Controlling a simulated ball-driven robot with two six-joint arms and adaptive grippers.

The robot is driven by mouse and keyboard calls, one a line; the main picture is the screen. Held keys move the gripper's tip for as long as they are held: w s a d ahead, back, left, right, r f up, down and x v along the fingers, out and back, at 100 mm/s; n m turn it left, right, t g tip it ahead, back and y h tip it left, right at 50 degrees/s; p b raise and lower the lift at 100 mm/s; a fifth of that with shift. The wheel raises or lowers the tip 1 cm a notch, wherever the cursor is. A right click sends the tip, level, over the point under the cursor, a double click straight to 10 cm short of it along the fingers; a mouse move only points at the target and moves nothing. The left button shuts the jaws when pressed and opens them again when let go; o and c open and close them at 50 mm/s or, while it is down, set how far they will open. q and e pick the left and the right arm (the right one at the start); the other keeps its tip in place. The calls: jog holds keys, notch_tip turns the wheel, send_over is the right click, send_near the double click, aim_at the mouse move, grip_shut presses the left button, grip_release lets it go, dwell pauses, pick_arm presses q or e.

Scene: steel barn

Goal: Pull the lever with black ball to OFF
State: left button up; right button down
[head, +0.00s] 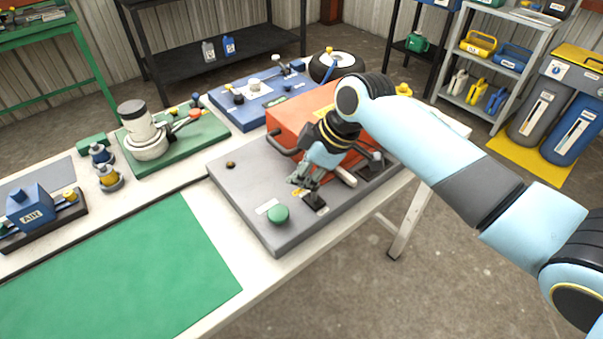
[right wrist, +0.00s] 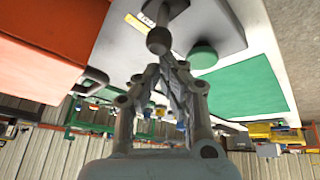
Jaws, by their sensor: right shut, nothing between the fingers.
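A lever tipped with a dark ball (right wrist: 158,41) shows in the right wrist view, just past my fingertips. Its black base plate (head: 316,202) sits on the grey panel (head: 245,185) in the head view, where I cannot make out the ball clearly behind the fingers. My right gripper (head: 300,183) is shut and empty, low over the panel next to this lever. Its fingers (right wrist: 172,66) also show in the right wrist view, close to the ball; I cannot tell whether they touch. The lever's ON and OFF marks are not readable. My left gripper is out of view.
A green round button (head: 278,214) is near the panel's front corner. An orange-red box (head: 290,118) stands behind my gripper. Another lever with a grey ball (head: 377,156) is on the right. A green mat (head: 120,270) lies bare at the front left.

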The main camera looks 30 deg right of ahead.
jog(key=shift+s+d+t, duration=0.1)
jog(key=shift+s+t, duration=0.3)
jog(key=shift+s, duration=0.05)
jog(key=shift+s+t, duration=0.15)
jog(key=shift+t, duration=0.55)
jog(key=shift+r, duration=0.1)
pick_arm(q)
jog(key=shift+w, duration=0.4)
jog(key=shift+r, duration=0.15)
pick_arm(e)
jog(key=shift+r, duration=0.1)
jog(key=shift+r+p, duration=0.7)
jog(key=shift+p, duration=0.1)
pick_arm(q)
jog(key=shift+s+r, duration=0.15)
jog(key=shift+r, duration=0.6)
